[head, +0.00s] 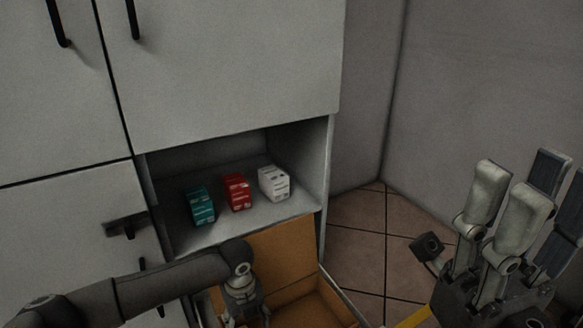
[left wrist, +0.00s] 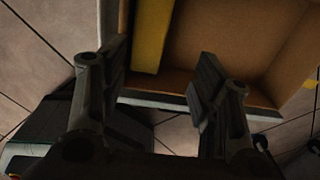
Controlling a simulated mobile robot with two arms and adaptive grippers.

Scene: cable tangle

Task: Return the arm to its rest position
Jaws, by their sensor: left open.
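My left arm reaches in from the left in the head view. Its gripper (head: 243,312) is low in front of the cabinet, at the left part of an open drawer (head: 290,293) with a brown inside. In the left wrist view the two fingers of my left gripper (left wrist: 160,85) stand apart with nothing between them, near the drawer's pale rim (left wrist: 175,106). My right gripper (head: 510,205) stands large at the right of the head view, fingers pointing up, with no object seen in it. Its finger gap is unclear from this angle.
A teal box (head: 200,206), a red box (head: 237,192) and a white box (head: 273,184) stand in the open cabinet niche above the drawer. A yellow piece (left wrist: 152,35) shows inside the drawer. Cabinet doors with black handles are at left. Tiled floor (head: 358,240) lies right of the cabinet.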

